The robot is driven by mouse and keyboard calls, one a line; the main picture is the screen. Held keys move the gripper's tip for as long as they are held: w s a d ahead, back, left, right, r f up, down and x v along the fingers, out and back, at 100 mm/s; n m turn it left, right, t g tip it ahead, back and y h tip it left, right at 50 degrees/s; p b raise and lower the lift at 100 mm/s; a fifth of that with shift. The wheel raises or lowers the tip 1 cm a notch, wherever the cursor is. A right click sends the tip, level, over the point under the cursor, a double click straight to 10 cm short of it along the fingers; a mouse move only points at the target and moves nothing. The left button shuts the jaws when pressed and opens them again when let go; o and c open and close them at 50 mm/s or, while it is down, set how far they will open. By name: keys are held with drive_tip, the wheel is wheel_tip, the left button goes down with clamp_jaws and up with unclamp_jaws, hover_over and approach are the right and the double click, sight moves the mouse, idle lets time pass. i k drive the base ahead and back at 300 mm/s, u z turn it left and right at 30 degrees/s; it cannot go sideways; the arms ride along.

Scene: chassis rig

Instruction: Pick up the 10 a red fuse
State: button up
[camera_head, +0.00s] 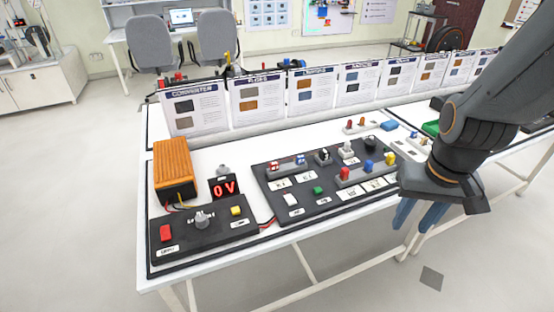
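Several small red pieces show, and their labels are too small to read, so I cannot tell which is the 10 A red fuse. Another red piece (271,167) sits in a holder at the panel's back left. A small reddish piece (349,124) stands behind the panel on the white table. My gripper (418,218) hangs at the table's front edge, right of the panel, pointing down. Its blue fingers are apart, with nothing seen between them.
A black control box (205,240) with a red button, an orange-brown block (173,165) and a 0 V display (224,187) stand at left. Information cards (260,98) line the table's back. My arm hides part of the right side. A green piece (431,128) lies near it.

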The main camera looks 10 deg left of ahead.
sight(275, 166)
drive_tip(key=u, duration=0.5)
drive_tip(key=i, duration=0.85)
drive_tip(key=u, duration=0.6)
